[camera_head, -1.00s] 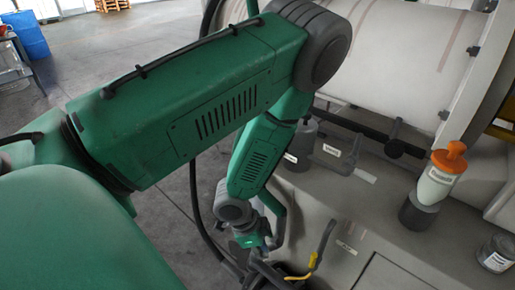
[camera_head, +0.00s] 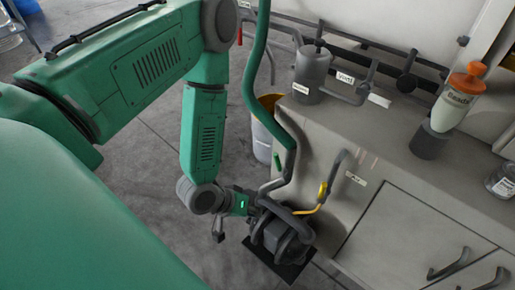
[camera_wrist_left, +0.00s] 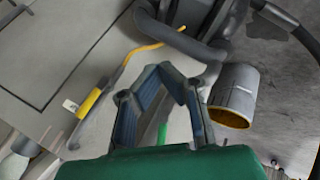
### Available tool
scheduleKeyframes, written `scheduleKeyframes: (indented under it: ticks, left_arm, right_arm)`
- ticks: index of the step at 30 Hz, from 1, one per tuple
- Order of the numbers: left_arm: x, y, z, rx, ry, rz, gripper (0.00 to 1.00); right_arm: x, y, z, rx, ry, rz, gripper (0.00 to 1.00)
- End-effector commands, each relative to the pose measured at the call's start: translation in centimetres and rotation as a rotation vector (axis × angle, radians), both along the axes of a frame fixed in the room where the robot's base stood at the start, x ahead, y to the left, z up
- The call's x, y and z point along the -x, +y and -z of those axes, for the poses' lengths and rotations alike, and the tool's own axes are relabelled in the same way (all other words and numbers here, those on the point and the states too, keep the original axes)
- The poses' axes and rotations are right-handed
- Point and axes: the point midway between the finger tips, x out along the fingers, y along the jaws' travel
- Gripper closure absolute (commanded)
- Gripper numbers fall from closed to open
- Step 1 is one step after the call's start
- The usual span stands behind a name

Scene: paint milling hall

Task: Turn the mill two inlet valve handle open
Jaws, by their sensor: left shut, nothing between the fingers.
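A yellow lever-like handle (camera_head: 323,190) sits on a grey pipe at the cabinet's left side, beside a small white label (camera_head: 355,178) too small to read. The handle also shows left of the fingers in the left wrist view (camera_wrist_left: 90,103). A short green handle (camera_head: 277,161) is on the pipe further left. I cannot tell which is the mill two inlet valve. My left gripper (camera_head: 254,206) is low beside the dark pump, left of the yellow handle. In the left wrist view its fingers (camera_wrist_left: 173,74) are shut, empty and apart from the yellow handle. My right gripper is out of view.
A dark pump (camera_head: 280,240) with curved pipes stands on the floor near the gripper. A bucket (camera_head: 263,135) stands behind the pipe. An orange-capped bottle (camera_head: 452,103) and a grey canister (camera_head: 311,75) stand on the cabinet top (camera_head: 385,135). Floor left of the pump is open.

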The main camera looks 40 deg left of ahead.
Motion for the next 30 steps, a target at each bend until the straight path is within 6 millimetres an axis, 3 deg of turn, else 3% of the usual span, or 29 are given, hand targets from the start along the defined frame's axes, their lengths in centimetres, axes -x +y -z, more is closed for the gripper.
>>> scheduleKeyframes:
  ticks: [1,5,9,11,15,18,23,30]
  left_arm:
    - [-1.5,0.5,1.0,0.066,-0.044,-0.051,1.0]
    - [-5.5,2.1,1.6,0.292,-0.169,-0.179,1.0]
    - [-8.9,6.5,1.7,0.639,-0.316,-0.3,1.0]
    - [-9.4,8.9,1.4,0.8,-0.361,-0.32,1.0]
    - [-8.2,13.5,0.5,1.085,-0.39,-0.303,1.0]
    - [-7.1,15.2,0.0,1.194,-0.377,-0.278,1.0]
    - [-7.0,15.5,-0.7,1.247,-0.363,-0.261,1.0]
    - [-10.1,13.1,-1.4,1.246,-0.362,-0.258,1.0]
  right_arm:
    - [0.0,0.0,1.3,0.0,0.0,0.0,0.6]
    - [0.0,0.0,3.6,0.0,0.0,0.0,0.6]
    - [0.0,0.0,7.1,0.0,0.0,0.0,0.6]
    - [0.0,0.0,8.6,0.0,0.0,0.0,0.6]
    - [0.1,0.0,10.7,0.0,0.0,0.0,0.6]
    - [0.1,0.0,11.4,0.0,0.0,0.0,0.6]
    - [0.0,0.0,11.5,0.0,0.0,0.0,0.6]
    - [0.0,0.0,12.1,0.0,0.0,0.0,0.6]
